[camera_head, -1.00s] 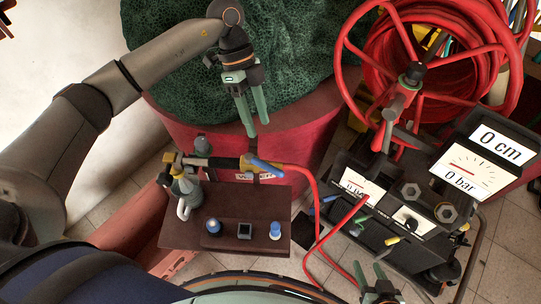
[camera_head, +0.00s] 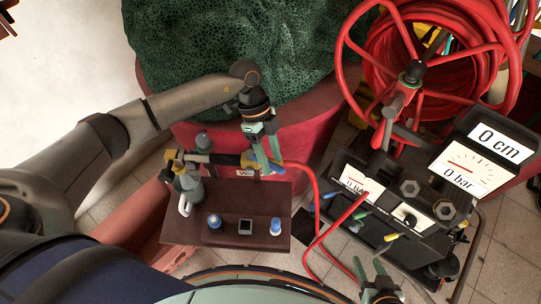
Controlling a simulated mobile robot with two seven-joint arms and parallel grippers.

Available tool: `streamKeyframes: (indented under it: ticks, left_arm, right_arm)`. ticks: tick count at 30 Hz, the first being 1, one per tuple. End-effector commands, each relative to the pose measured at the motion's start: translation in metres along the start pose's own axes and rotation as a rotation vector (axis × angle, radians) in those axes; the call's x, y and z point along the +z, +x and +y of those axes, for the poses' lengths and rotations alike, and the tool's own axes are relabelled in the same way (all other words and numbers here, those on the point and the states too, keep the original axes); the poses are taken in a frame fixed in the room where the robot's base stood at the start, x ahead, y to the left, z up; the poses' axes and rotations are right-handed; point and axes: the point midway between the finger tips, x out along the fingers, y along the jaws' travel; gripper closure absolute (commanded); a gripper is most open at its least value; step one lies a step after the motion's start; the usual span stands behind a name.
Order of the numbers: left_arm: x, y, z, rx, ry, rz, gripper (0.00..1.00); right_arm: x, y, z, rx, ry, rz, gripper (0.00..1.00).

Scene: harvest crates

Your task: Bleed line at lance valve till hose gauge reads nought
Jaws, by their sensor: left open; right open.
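The lance (camera_head: 228,159), with a black grip and yellow fittings, lies along the back of a brown shelf. A red hose (camera_head: 312,190) runs from its right end to the black pump unit. My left gripper (camera_head: 271,166) is open, pointing down, with its green fingers at the lance's right end. They cover the blue valve lever there; I cannot tell whether they touch it. A small white gauge (camera_head: 358,181) on the unit seems to read 0 bar, partly behind the hose. My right gripper (camera_head: 368,262) is open and empty at the bottom edge, below the unit.
The brown shelf (camera_head: 190,236) carries blue knobs, a small dark box and a grey bottle. A display (camera_head: 472,165) reads 0 cm and 0 bar. A red hose reel (camera_head: 412,75) stands behind the unit. A red tub (camera_head: 310,125) holds a green netted mass.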

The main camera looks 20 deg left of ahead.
Motion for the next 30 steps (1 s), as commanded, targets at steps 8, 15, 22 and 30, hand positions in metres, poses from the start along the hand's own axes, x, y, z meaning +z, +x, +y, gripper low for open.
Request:
streamKeyframes:
  ticks: [8, 15, 22, 30]
  left_arm:
    - [0.0, -0.0004, -0.0001, 0.0, 0.0, 0.0, 0.74]
    - [0.0001, -0.0006, -0.0001, 0.0, 0.0, 0.0, 1.0]
    - [0.0002, -0.0008, -0.0002, -0.001, 0.0, 0.0, 1.0]
    - [0.0003, -0.001, -0.0002, -0.001, 0.0, 0.0, 1.0]
  right_arm:
    - [0.0002, 0.0, 0.0, 0.0, 0.0, 0.0, 0.5]
    - [0.0002, -0.0001, 0.0, 0.0, 0.0, 0.0, 0.5]
    - [0.0002, -0.0001, 0.0, 0.0, 0.0, 0.0, 0.5]
    - [0.0002, -0.0002, 0.0, 0.0, 0.0, 0.0, 0.5]
